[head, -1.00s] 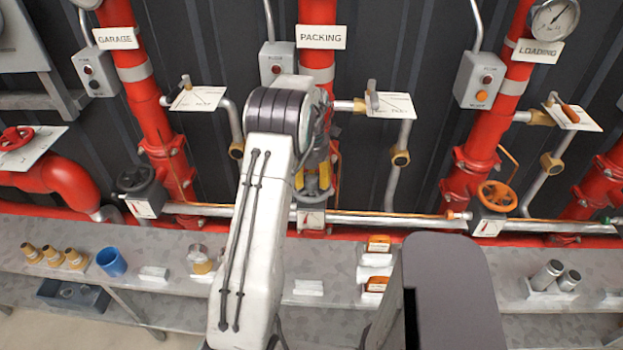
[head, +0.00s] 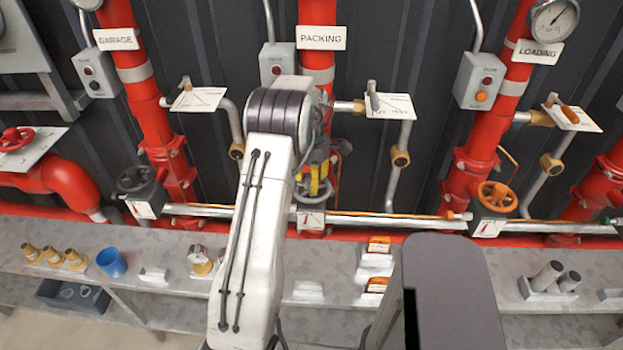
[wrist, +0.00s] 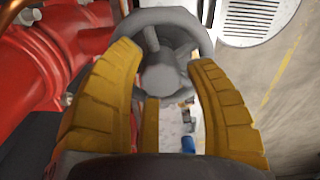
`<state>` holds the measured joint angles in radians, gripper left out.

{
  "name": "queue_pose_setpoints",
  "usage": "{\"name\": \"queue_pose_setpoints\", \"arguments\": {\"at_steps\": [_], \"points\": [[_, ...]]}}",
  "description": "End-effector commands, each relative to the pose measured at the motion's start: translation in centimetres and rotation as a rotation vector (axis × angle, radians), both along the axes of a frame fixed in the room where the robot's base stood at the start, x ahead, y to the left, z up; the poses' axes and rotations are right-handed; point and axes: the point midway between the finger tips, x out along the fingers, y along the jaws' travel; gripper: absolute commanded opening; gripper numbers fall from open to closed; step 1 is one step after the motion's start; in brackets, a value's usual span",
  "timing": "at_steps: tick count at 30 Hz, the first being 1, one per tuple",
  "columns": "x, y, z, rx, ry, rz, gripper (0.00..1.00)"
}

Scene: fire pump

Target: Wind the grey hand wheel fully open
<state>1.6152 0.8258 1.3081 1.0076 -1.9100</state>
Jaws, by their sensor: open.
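The grey hand wheel (wrist: 165,17) fills the upper middle of the wrist view, with its hub and a spoke showing. My gripper (wrist: 165,58) is open, with one yellow finger on each side of the wheel's hub. The fingers overlap the lower rim in this view, and I cannot tell whether they touch it. In the head view my gripper (head: 318,178) is on the middle pipe under the PACKING sign, and part of the grey wheel (head: 326,192) shows beside the fingers. My arm hides much of that pipe.
A dark wheel (head: 137,180) sits on the GARAGE pipe, an orange wheel (head: 497,195) on the LOADING pipe, and a red wheel (head: 15,138) at far left. A grey bench (head: 215,302) below holds a blue cup (head: 111,263) and brass fittings. A horizontal pipe (head: 385,220) runs behind.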

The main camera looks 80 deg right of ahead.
Motion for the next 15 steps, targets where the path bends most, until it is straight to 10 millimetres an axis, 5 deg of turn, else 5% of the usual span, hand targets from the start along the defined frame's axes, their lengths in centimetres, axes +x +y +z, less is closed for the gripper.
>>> {"name": "queue_pose_setpoints", "arguments": {"at_steps": [15], "points": [[-0.05,-0.01,-0.01,0.000,0.000,-0.470,0.50]]}}
